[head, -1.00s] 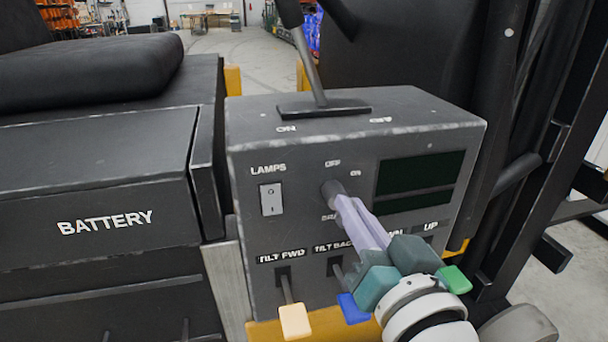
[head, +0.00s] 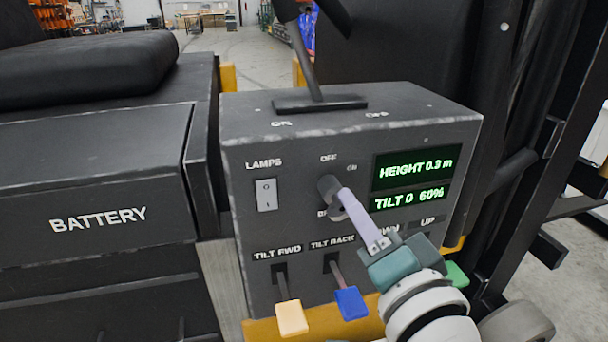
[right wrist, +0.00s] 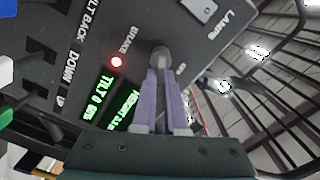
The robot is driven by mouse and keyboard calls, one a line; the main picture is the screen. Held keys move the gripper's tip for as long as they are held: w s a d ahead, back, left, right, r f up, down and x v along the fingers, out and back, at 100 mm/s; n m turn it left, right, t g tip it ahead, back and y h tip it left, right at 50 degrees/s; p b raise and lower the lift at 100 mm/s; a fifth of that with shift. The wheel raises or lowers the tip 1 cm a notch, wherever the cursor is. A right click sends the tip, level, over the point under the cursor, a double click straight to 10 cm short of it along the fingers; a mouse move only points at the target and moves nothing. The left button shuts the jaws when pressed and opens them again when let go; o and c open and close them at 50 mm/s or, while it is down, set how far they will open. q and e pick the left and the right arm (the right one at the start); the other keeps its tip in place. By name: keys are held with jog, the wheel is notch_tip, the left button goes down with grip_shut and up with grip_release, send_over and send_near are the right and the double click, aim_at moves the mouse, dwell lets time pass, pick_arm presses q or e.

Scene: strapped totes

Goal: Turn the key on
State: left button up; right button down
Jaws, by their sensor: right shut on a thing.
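The key (head: 328,188) sits in the face of a dark control panel (head: 350,155), below the OFF and ON labels. My right gripper (head: 345,199) is shut on the key, its pale purple fingers reaching in from the lower right and hiding part of it. The right wrist view shows the dark key head (right wrist: 160,58) between the fingertips. The panel display (head: 412,182) is lit green and reads HEIGHT 0.3 m and TILT 0 60%. A red light (right wrist: 117,62) glows beside the BRAKE label. My left gripper is not in view.
A lamps switch (head: 266,194) is left of the key. A yellow-tipped lever (head: 291,318) and a blue-tipped lever (head: 351,302) stick out below, with a green tip (head: 457,274) beside my gripper. A tall lever (head: 305,55) stands on top. A battery box (head: 95,170) is at left.

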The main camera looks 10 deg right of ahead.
dwell(0.4)
jog(key=c, duration=1)
grip_release()
jog(key=shift+o, duration=0.2)
jog(key=s, duration=1)
jog(key=shift+d, duration=0.2)
